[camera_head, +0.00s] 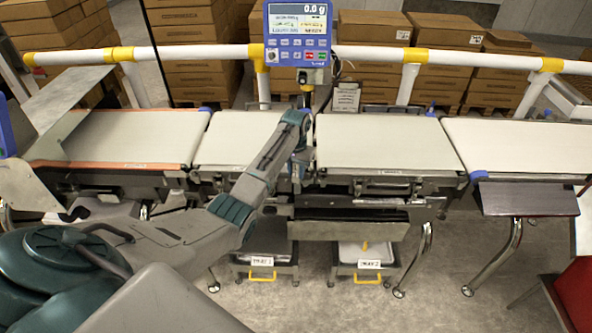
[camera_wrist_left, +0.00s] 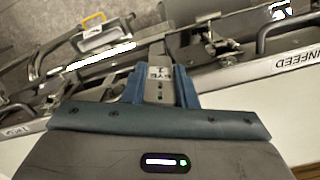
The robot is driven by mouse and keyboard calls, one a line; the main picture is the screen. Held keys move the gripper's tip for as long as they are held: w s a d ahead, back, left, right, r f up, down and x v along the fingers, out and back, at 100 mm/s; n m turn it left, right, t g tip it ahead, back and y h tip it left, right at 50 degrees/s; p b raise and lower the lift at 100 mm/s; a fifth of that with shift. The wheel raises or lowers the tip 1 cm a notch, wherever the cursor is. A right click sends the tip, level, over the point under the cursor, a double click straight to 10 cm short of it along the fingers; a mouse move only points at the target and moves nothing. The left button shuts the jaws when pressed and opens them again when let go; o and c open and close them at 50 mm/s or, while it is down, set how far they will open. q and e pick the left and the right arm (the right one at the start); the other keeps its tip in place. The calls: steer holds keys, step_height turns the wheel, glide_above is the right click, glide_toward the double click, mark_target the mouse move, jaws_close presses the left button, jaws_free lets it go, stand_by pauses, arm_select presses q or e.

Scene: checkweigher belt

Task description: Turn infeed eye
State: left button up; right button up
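My left gripper (camera_head: 301,168) points down at the front edge of the belts, near the gap between the two middle belts. In the left wrist view, the two blue fingers (camera_wrist_left: 160,75) stand apart. A narrow grey metal part with a small white label (camera_wrist_left: 160,73) shows between them; the label is too small to read. I cannot tell whether the fingers touch this part. In the head view the arm and gripper hide this spot, and I cannot clearly make out the infeed eye. My right gripper is not in view.
A belt edge marked INFEED (camera_wrist_left: 297,61) shows in the left wrist view. A blue display (camera_head: 298,32) reading 0.0 g stands behind the belts. White rails (camera_head: 200,53) run behind. Two trays with yellow handles (camera_head: 262,275) sit below. A red object (camera_head: 577,295) stands at lower right.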

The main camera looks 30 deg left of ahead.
arm_select(q)
steer(key=shift+c, duration=1)
steer(key=shift+r+n+p, duration=0.2)
steer(key=shift+n+p, duration=0.1)
steer(key=shift+p, duration=0.1)
steer(key=shift+d+r+n+p, duration=0.1)
steer(key=shift+d+n+p, duration=0.05)
steer(key=shift+n+p, duration=0.75)
steer(key=shift+w+d+f+n+p, duration=0.15)
steer(key=shift+n+p, duration=0.15)
steer(key=shift+n, duration=0.3)
steer(key=shift+a+f+n+p, duration=0.1)
steer(key=shift+n+p, duration=0.2)
steer(key=shift+n, duration=0.3)
steer(key=o, duration=1)
